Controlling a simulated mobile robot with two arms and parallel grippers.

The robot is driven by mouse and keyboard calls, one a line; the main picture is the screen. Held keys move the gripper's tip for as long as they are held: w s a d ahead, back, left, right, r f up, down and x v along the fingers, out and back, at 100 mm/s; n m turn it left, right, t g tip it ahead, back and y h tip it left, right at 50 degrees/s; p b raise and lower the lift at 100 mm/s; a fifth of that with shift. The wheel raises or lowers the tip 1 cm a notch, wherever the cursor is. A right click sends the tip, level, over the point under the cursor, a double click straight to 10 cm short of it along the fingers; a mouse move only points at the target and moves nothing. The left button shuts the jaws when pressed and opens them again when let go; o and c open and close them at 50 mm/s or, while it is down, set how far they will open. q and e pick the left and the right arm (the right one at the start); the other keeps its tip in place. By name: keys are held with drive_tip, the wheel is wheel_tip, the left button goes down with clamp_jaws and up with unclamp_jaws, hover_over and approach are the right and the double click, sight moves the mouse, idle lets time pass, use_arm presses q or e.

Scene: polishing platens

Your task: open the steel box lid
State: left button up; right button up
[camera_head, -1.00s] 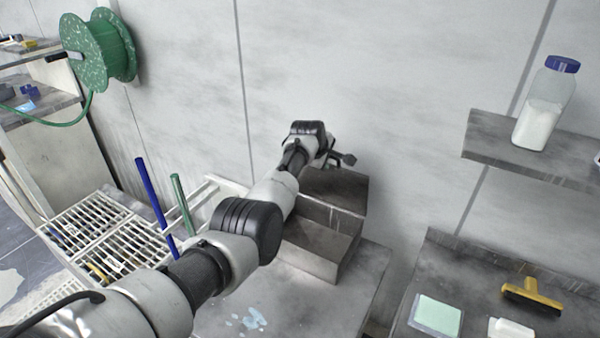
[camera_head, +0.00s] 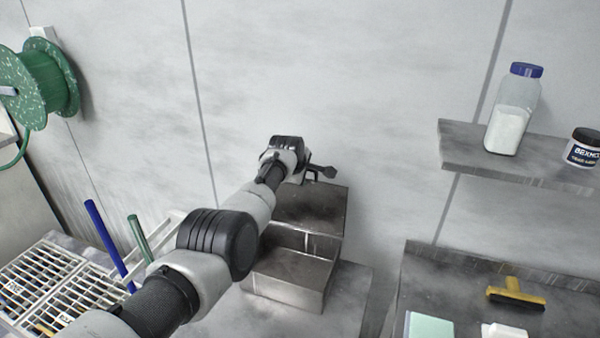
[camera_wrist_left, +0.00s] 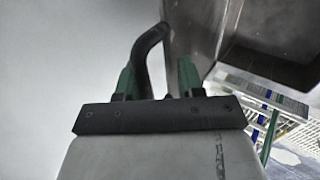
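The steel box (camera_head: 287,292) stands on a grey stand against the wall in the head view, with its inside showing. Its lid (camera_head: 312,205) appears raised at the back, its dark face toward me. My left gripper (camera_head: 322,172) is at the lid's upper back edge, partly hidden by my wrist. In the left wrist view, the green fingers of my left gripper (camera_wrist_left: 157,80) are apart. A dark bent bar (camera_wrist_left: 148,45), seemingly the lid's handle, lies between them, nearer the left finger; contact is unclear. The box's grey metal (camera_wrist_left: 200,30) fills the upper right. My right gripper is not in view.
White racks (camera_head: 45,285) with a blue rod (camera_head: 108,243) and a green rod (camera_head: 138,238) stand left. A green hose reel (camera_head: 40,85) is on the wall. At right, a shelf (camera_head: 465,150) holds a bottle (camera_head: 508,125) and jar (camera_head: 582,150), above a yellow-handled tool (camera_head: 515,292).

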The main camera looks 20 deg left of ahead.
use_arm(q)
drive_tip(key=shift+w+f, duration=0.2)
drive_tip(key=shift+f, duration=0.1)
drive_tip(key=shift+r, duration=0.1)
drive_tip(key=shift+s+r, duration=0.1)
drive_tip(key=shift+r, duration=0.2)
drive_tip(key=p+v, duration=0.1)
drive_tip(key=v, duration=0.9)
drive_tip(key=shift+s, duration=0.15)
drive_tip(key=shift+f, duration=0.1)
